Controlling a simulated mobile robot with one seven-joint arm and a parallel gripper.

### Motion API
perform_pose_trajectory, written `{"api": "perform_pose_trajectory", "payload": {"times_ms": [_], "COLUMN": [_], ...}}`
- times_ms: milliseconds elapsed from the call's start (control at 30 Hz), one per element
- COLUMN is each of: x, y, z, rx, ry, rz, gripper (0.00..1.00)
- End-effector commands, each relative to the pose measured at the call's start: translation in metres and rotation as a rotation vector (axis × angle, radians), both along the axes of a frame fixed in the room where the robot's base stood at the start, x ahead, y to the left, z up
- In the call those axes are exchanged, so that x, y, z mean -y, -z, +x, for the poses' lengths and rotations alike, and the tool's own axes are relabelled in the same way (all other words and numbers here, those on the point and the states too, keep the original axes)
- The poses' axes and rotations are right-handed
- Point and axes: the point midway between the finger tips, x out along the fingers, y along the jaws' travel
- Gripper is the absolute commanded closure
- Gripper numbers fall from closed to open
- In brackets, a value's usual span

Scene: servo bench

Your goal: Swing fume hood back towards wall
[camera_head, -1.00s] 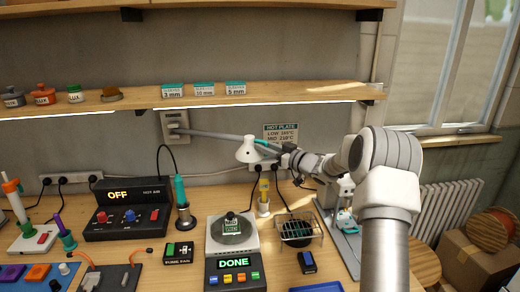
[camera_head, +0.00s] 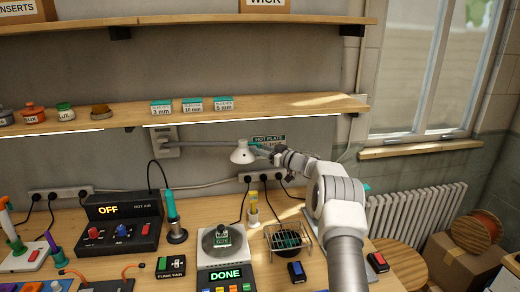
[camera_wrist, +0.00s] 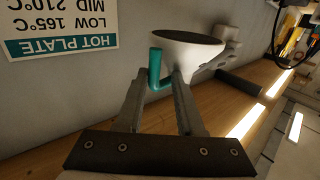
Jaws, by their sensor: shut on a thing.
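The fume hood (camera_head: 243,154) is a small white cone on a grey arm (camera_head: 205,143). The arm reaches right from a mount (camera_head: 166,140) on the back wall and lies nearly level, close along the wall. The cone also shows in the wrist view (camera_wrist: 188,50), with a teal handle (camera_wrist: 155,66) beside it. My gripper (camera_wrist: 158,78) has its fingers on either side of the handle and is shut on it. In the head view my gripper (camera_head: 260,149) is just right of the cone, partly hiding it.
A hot plate sign (camera_head: 268,138) is on the wall behind my gripper. A shelf (camera_head: 300,105) runs above the hood. Below are the hot plate (camera_head: 221,252) reading DONE, a wire stand (camera_head: 285,238) and a fume fan switch (camera_head: 171,266).

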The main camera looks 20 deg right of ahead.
Motion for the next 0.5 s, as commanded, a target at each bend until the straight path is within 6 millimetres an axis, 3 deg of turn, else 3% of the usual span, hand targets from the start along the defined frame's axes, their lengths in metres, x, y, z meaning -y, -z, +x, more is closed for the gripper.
{"api": "perform_pose_trajectory", "payload": {"times_ms": [33,500], "x": [-0.0042,-0.0019], "y": [-0.0139,-0.0168], "z": [0.0069,0.0157], "rx": [0.018,0.021], "ry": [0.005,0.007], "rz": [0.010,0.010], "gripper": [1.00,1.00]}}
